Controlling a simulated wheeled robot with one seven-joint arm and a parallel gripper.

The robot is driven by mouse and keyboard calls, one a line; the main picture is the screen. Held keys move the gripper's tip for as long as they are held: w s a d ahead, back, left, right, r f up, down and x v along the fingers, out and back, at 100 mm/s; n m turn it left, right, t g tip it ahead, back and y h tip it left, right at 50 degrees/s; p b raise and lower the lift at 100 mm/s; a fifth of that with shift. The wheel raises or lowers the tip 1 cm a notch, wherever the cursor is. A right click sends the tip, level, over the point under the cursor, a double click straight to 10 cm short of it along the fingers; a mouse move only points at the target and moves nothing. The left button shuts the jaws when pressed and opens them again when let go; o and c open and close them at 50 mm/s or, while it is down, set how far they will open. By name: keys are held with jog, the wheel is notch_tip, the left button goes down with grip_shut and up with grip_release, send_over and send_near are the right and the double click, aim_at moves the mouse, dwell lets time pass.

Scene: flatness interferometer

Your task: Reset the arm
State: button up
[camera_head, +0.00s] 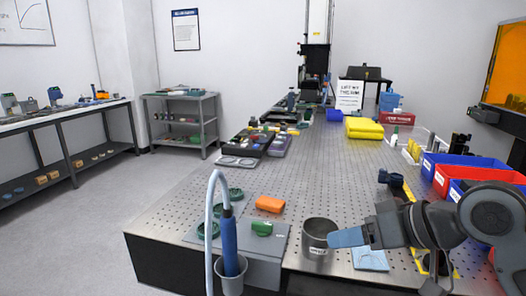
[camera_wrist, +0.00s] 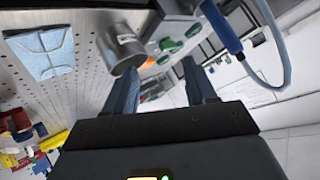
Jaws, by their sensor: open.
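My gripper (camera_head: 338,237) reaches in from the right over the front of the perforated optical table (camera_head: 345,185). In the wrist view, the two blue-grey fingers of my gripper (camera_wrist: 162,80) stand apart with nothing held between them. A metal cup (camera_head: 317,228) is upright on the table beside the fingertips in the head view. The cup (camera_wrist: 125,48) also shows near the left finger in the wrist view. I cannot tell whether the finger touches the cup.
A folded blue cloth (camera_head: 369,258) lies below my arm. An orange block (camera_head: 269,204) and a green item (camera_head: 262,228) lie left of the cup. A blue tool with a pale hose (camera_head: 229,240) stands in a holder at the front edge. Red (camera_head: 450,178) and blue bins line the right.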

jog(key=s+a+m+t+y, duration=0.1)
jog(key=s+a+m+t, duration=0.1)
jog(key=a+m+t, duration=0.5)
jog(key=s+f+m+t+h, duration=0.25)
jog(key=s+f+h, duration=0.25)
jog(key=s+f, duration=0.6)
jog(key=s+d+n+g+h, duration=0.1)
jog(key=s+d, duration=0.4)
jog(key=s, duration=0.9)
jog(key=s+d+r+n+g+h, duration=0.1)
jog(key=s+d+n, duration=0.3)
jog(key=s, duration=1)
jog(key=d+h, duration=0.1)
jog(key=d, duration=0.1)
jog(key=shift+s+d+n+h, duration=0.3)
jog(key=shift+s+n+h, duration=0.05)
jog(key=shift+s+h, duration=0.05)
jog(key=shift+r, duration=0.1)
